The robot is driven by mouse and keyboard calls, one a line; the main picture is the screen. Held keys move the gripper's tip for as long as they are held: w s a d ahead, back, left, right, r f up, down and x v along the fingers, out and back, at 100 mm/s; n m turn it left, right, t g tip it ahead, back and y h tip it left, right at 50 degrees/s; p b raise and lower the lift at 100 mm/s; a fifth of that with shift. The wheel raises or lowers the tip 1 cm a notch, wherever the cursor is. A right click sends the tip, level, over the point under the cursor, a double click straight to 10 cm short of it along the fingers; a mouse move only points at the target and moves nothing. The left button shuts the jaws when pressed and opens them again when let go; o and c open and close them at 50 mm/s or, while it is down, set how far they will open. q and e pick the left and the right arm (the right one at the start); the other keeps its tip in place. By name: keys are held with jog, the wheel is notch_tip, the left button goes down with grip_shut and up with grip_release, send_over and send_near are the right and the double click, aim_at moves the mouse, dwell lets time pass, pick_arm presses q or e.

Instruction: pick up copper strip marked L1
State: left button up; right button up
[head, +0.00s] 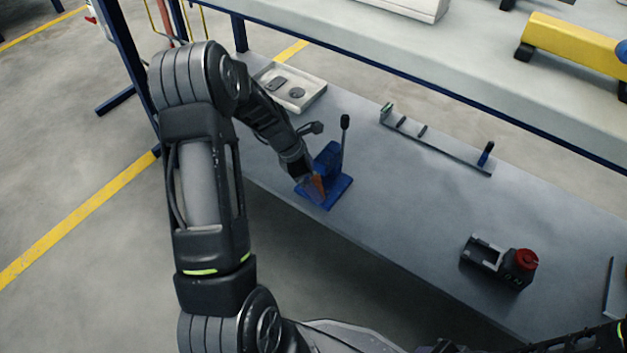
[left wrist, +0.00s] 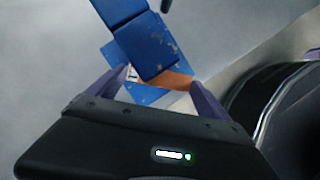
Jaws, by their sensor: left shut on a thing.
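The copper strip (head: 317,188) is at the blue fixture (head: 341,186) on the left part of the grey bench. It also shows in the left wrist view (left wrist: 177,80), partly covered by the blue block of the fixture (left wrist: 150,55). A white label with a dark mark shows at its left end; I cannot read it. My left gripper (left wrist: 160,84) is shut on the strip, one finger at each side, low at the fixture. In the head view my left gripper (head: 308,178) partly hides the strip. My right gripper is not in view.
A pale tray (head: 312,94) lies at the bench's far left end. A rail with upright ends (head: 437,146) lies behind the fixture. A shelf (head: 450,65) overhangs the back. The bench middle is clear.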

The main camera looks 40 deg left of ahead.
pick_arm(q)
jog(key=shift+p+v, duration=0.45)
jog(key=shift+v, duration=0.65)
jog(key=s+a+p, duration=0.3)
jog(key=s+a, duration=0.9)
jog(key=shift+s+f, duration=0.15)
jog(key=shift+s, duration=0.05)
